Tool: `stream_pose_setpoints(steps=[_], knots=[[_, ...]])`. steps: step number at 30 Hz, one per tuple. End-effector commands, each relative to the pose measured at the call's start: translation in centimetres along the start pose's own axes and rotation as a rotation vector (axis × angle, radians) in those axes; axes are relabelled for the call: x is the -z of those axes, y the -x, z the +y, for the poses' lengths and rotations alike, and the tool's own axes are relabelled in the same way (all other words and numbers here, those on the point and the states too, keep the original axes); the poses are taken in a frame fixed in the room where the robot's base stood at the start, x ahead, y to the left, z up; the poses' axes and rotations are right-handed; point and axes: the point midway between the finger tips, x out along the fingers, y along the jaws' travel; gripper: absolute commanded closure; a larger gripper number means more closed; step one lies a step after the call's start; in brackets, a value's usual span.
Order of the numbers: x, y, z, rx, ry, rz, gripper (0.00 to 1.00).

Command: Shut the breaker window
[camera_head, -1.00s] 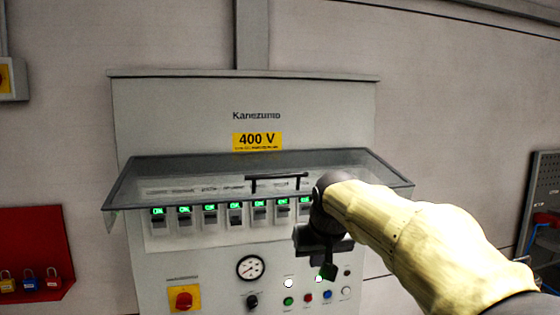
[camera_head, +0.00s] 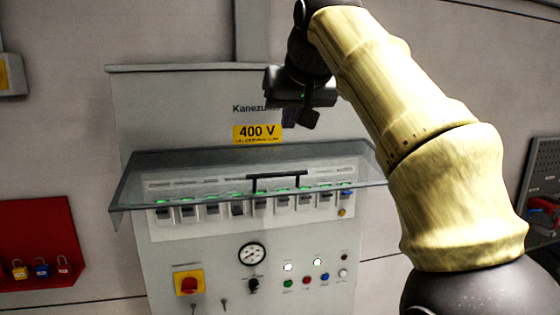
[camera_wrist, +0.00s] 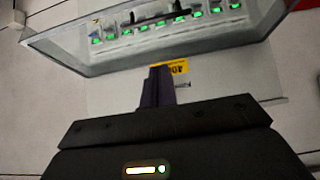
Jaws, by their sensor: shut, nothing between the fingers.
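The breaker window (camera_head: 212,162) is a clear, dark-edged cover on the grey cabinet. It stands raised, sticking out over the row of breakers (camera_head: 212,208), with a black bar handle (camera_head: 277,178) on it. The window also shows in the wrist view (camera_wrist: 72,48), with green breaker lights seen through it. My gripper (camera_head: 310,118) is up in front of the cabinet's top, above the window and near the yellow 400 V label (camera_head: 258,133). In the wrist view its dark fingers (camera_wrist: 158,88) are together and empty, apart from the window in the picture.
Below the breakers are a gauge (camera_head: 251,254), a red rotary switch (camera_head: 188,283) and several buttons and lamps. A red padlock board (camera_head: 38,232) hangs at left, a dark tool panel (camera_head: 545,185) at right. My arm hides the cabinet's upper right.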

Motion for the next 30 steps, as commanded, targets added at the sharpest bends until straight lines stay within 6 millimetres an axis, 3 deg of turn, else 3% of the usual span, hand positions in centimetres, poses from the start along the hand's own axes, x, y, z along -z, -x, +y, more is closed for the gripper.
stream_pose_setpoints(steps=[8, 23, 30], knots=[[0.0, -1.8, 0.0, -0.001, 0.0, -0.003, 1.0], [0.1, -10.2, 0.1, -0.001, 0.0, -0.003, 1.0], [-1.6, -11.6, 0.1, -0.001, 0.0, -0.001, 1.0]])
